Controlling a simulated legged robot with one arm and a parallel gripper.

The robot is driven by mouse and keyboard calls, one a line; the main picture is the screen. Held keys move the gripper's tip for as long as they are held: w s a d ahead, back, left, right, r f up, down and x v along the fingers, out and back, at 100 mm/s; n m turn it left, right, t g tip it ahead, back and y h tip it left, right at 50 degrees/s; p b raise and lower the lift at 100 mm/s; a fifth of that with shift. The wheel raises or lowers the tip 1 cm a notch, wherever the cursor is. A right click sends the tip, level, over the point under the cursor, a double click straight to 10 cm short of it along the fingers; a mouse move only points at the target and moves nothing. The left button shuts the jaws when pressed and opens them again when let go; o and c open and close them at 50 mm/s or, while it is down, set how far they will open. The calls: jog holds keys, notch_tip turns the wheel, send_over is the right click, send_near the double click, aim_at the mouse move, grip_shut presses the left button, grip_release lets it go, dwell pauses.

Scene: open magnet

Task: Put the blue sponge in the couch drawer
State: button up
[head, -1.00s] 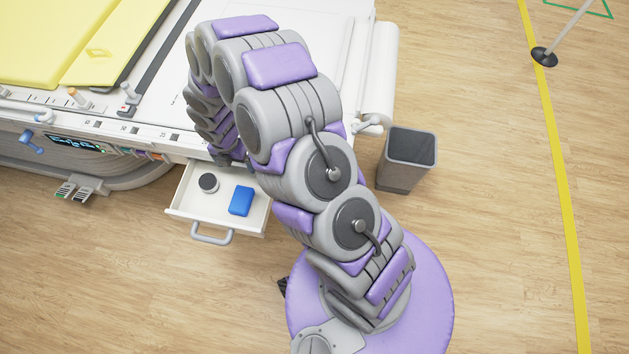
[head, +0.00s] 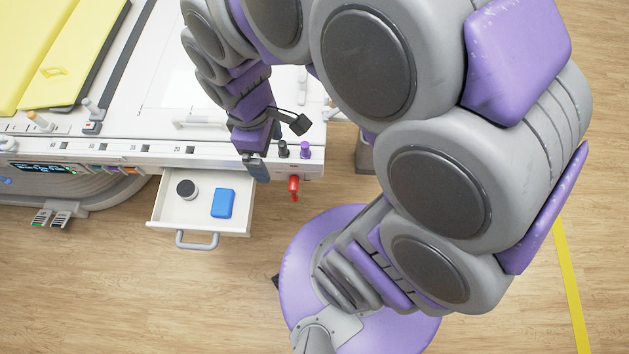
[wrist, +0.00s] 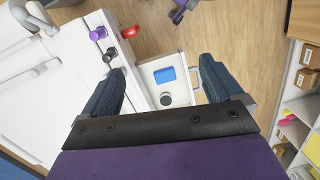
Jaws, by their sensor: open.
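The blue sponge (head: 223,203) lies flat inside the open white drawer (head: 160,216), which is pulled out from under the couch (head: 120,153). The sponge also shows in the wrist view (wrist: 165,75), between my finger tips and beyond them. A round dark-topped object (head: 187,189) sits in the drawer beside the sponge, apart from it. My gripper (wrist: 160,85) is open, with its two dark fingers apart and nothing between them. In the head view my gripper (head: 257,167) is at the couch edge, above the drawer's back right corner.
A red handle (head: 293,188) sticks out of the couch front, right of the drawer. Black and purple knobs (head: 305,149) stand on the couch edge near my gripper. In the wrist view a shelf unit (wrist: 296,110) stands at the right. The floor before the drawer is clear.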

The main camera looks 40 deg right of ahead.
jog(key=s+d+r+m, duration=0.1)
jog(key=s+r+m, duration=0.1)
jog(key=s+m, duration=0.2)
jog(key=s+r+m, duration=0.1)
jog(key=s+m, duration=0.4)
jog(key=s, duration=0.3)
jog(key=shift+s+d+r, duration=0.4)
jog(key=shift+f+b, duration=0.45)
jog(key=shift+b, duration=0.05)
